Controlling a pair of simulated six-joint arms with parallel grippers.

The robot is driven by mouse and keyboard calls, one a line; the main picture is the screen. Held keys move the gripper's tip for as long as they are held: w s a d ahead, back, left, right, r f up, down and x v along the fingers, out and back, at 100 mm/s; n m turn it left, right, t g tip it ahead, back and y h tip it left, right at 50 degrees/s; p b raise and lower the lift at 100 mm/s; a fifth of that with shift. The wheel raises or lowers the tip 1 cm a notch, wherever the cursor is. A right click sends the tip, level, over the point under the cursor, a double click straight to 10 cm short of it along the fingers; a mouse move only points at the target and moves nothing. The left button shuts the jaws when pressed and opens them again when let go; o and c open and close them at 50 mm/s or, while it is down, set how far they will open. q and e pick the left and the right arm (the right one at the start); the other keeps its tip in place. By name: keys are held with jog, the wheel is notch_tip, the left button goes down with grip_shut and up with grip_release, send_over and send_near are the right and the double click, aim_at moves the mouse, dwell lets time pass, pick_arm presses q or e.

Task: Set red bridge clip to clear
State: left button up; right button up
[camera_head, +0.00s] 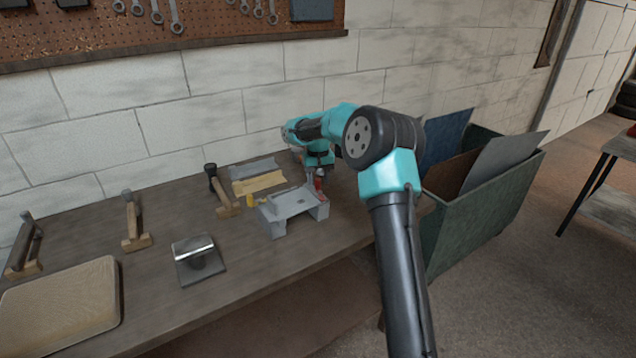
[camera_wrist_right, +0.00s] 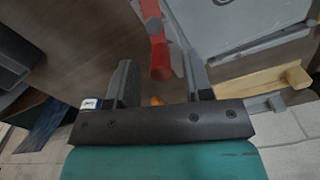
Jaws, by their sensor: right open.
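The red bridge clip (camera_head: 319,184) is at the right back side of the grey bridge-shaped frame (camera_head: 290,205) on the bench. In the right wrist view the red clip (camera_wrist_right: 158,52) reaches into the space between the two dark fingers. My right gripper (camera_head: 314,172) is above the clip, and in the wrist view its fingers (camera_wrist_right: 159,80) are apart, one on each side of the clip. I cannot tell whether either finger touches it. A yellow clip (camera_head: 251,202) sits at the frame's left side. My left gripper is in neither view.
A tan bracket (camera_head: 259,182) and a grey bracket (camera_head: 254,168) lie behind the frame. A green bin (camera_head: 480,215) with panels stands right of the bench.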

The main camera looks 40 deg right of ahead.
jog(key=shift+f, duration=0.8)
jog(key=shift+c, duration=0.2)
grip_shut()
jog(key=shift+w+a+n, duration=0.1)
jog(key=shift+a+n, duration=0.1)
jog(key=shift+n, duration=0.5)
jog(key=shift+a+n, duration=0.15)
jog(key=shift+n, duration=0.55)
jog(key=shift+o, duration=0.2)
grip_release()
jog(key=shift+r, duration=0.1)
